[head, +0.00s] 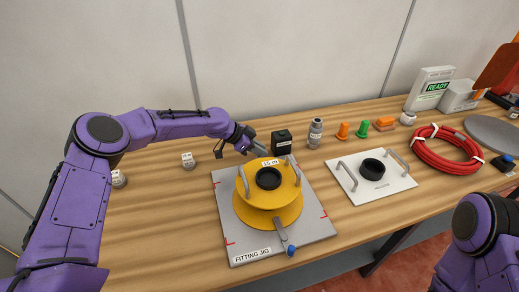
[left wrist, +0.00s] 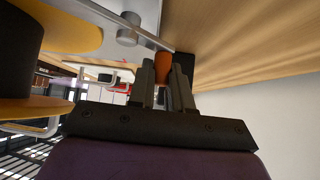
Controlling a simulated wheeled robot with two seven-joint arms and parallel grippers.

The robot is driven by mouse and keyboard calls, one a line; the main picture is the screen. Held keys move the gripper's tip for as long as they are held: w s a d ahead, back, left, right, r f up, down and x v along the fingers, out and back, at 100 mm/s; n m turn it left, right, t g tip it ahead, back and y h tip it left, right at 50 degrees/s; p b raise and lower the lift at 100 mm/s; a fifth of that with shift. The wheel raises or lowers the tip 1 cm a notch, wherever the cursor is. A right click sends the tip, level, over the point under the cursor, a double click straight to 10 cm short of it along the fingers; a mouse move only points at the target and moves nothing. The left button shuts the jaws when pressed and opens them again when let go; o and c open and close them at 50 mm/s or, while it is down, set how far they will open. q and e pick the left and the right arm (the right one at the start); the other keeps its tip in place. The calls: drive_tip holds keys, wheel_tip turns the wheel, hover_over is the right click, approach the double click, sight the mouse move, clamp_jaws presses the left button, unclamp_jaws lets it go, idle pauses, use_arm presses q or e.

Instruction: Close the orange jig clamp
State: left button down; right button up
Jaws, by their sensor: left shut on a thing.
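The fitting jig (head: 235,215) is a grey plate on the bench with a yellow drum (head: 268,214) on it. My left gripper (head: 257,147) is at the jig's far edge, behind the drum. In the left wrist view its two fingers (left wrist: 164,68) are shut around an orange grip (left wrist: 163,64), the handle of the orange clamp. A thin metal rod and a grey round post (left wrist: 129,31) show beside the grip. In the head view the orange clamp is hidden behind the drum and gripper. A second lever with a blue knob (head: 291,250) lies at the jig's front edge. My right gripper is not in view.
A black box (head: 281,143) stands close to the left gripper, with a grey bottle (head: 315,133) to its right. A white plate with handles (head: 340,180) and a red hose coil (head: 446,150) lie to the right. The bench left of the jig is mostly clear.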

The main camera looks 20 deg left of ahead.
use_arm(q)
drive_tip(key=shift+a+f+n, duration=0.1)
drive_tip(key=shift+f+n, duration=0.05)
drive_tip(key=shift+n, duration=0.15)
drive_tip(key=shift+s+a+n+t+y, duration=0.1)
drive_tip(key=shift+a+n+t+y, duration=0.2)
drive_tip(key=shift+n+t+y, duration=0.35)
drive_tip(key=shift+a+n+t+y+p, duration=0.3)
drive_tip(key=shift+n+t, duration=0.15)
drive_tip(key=shift+n, duration=0.4)
drive_tip(key=n+y+p, duration=0.1)
drive_tip(key=a+n+t+y, duration=0.1)
drive_tip(key=n, duration=0.1)
drive_tip(key=shift+s+p, duration=0.3)
drive_tip(key=shift+p, duration=0.05)
drive_tip(key=shift+a+n+t+y, duration=0.15)
drive_tip(key=shift+n+t+y, duration=0.15)
drive_tip(key=shift+n, duration=0.2)
drive_tip(key=shift+s+f, duration=0.1)
drive_tip(key=c, duration=1.1)
unclamp_jaws()
drive_tip(key=shift+w, duration=0.25)
